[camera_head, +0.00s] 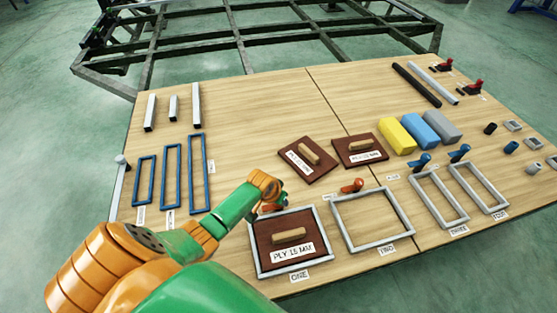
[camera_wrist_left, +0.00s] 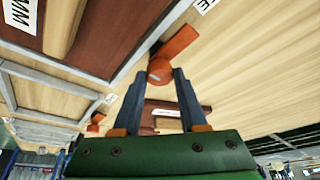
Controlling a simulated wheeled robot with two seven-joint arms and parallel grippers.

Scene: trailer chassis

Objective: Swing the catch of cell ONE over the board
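Cell ONE is a grey frame (camera_head: 258,258) near the table's front, with a brown board (camera_head: 270,252) marked PLY 15 MM and a wooden handle inside it. Its orange catch is at the far side of the frame, mostly covered by my left gripper (camera_head: 268,190) in the head view. In the left wrist view the catch (camera_wrist_left: 178,46) shows its lever outside the frame's edge, clear of the board. My left gripper (camera_wrist_left: 160,74) has its fingertips on either side of the catch's rounded end; whether they press on it is unclear. My right gripper is out of view.
Cell TWO (camera_head: 402,211) is empty beside cell ONE, with its orange catch (camera_head: 352,186). Cells THREE (camera_head: 457,221) and FOUR (camera_head: 499,208) have blue catches. Two loose brown boards (camera_head: 322,171) (camera_head: 378,158) lie behind.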

